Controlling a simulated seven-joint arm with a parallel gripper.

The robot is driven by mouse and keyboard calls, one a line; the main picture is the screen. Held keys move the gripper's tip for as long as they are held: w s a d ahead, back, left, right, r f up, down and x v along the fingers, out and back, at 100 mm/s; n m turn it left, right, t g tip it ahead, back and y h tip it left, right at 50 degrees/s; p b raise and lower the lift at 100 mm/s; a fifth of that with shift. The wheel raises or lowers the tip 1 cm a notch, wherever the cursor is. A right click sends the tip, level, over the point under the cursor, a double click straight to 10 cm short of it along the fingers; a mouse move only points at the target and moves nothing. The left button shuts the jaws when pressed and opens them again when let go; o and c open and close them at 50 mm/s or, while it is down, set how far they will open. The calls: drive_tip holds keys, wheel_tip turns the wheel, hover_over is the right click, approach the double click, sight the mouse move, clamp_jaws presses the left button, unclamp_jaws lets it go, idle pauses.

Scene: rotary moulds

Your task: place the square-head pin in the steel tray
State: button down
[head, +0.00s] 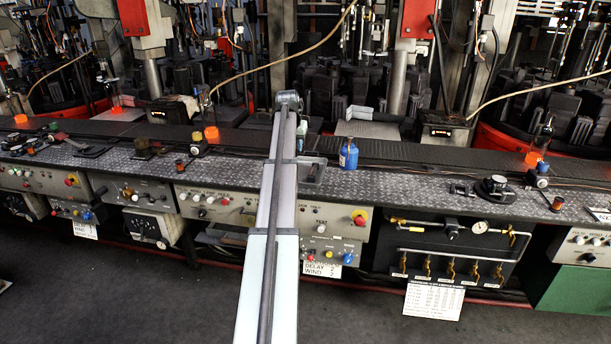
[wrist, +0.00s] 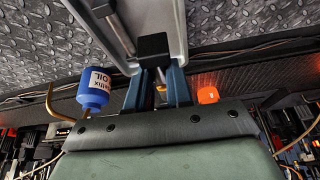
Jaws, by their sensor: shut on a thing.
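My gripper (wrist: 158,72) is shut on a dark block-shaped piece at its fingertips, which looks like the head of the square-head pin (wrist: 153,46). The pin's shank cannot be made out clearly. The light-rimmed steel tray (wrist: 180,22) is beyond the fingertips in the wrist view, and the held piece overlaps it in the picture. Whether they touch cannot be told. A grey metal rod (wrist: 117,34) shows within the tray's outline. In the head view the tray (head: 318,174) sits on the ledge just right of my arm, which hides part of it. My fingertips are hidden there.
A blue oil bottle (head: 348,155) stands on the ledge right of the tray; it also shows in the wrist view (wrist: 94,90). An orange object (wrist: 207,95) shows right of the fingers. Knobs and panels (head: 335,218) line the ledge's front.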

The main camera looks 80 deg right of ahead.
drive_tip(key=shift+n, duration=0.4)
drive_tip(key=shift+f, duration=4.95)
drive_tip(key=shift+f, duration=0.1)
drive_tip(key=c, duration=1)
unclamp_jaws()
drive_tip(key=v, duration=1.2)
drive_tip(key=shift+s, duration=0.2)
